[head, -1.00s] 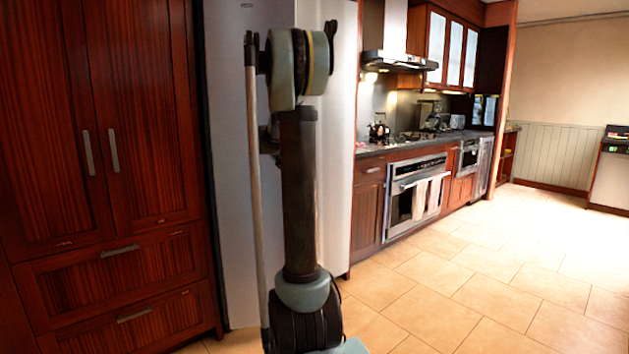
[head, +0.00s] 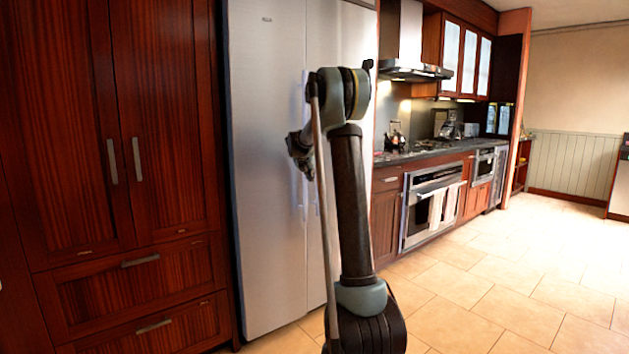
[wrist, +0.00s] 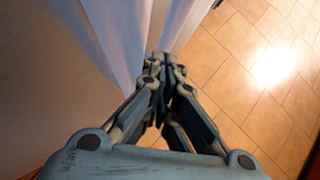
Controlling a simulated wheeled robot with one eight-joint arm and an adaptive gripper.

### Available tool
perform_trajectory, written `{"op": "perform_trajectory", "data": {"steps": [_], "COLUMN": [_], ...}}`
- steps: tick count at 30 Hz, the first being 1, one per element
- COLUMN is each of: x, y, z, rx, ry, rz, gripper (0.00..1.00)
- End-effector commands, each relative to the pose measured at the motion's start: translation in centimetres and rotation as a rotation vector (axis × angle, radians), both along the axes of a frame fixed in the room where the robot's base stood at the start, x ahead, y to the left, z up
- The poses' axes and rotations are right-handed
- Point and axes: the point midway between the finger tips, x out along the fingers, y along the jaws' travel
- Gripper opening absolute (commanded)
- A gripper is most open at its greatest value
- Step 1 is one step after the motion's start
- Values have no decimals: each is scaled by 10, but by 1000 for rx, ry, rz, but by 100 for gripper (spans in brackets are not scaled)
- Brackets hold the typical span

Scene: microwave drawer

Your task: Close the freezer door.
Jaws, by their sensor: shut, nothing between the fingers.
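A tall pale steel fridge-freezer with two side-by-side doors stands left of centre in the head view. Its left door (head: 265,170) shows nearly whole; the right door (head: 343,45) is partly hidden behind my arm. The two fronts look nearly flush, but I cannot tell whether a small gap stays open. The frames do not label which door is the freezer's. My gripper (wrist: 166,60) is shut and empty, close to the pale door fronts in the wrist view. I cannot tell whether it touches them. In the head view my arm hides most of it.
Tall dark wood cabinets (head: 105,120) with drawers stand left of the fridge. An oven (head: 430,205) with towels sits under the counter to the right. The tiled floor (head: 500,270) is clear at the right.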

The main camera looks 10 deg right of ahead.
Motion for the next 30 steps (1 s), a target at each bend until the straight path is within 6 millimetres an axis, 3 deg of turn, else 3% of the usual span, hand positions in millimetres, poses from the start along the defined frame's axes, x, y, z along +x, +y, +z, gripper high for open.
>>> {"op": "perform_trajectory", "data": {"steps": [16, 25, 30], "x": [0, -23, -41], "y": [3, -18, -30], "z": [0, -2, 24], "rx": [1, 0, 0], "ry": [0, 0, 1], "rz": [4, 8, 10], "gripper": [0, 0, 0]}}
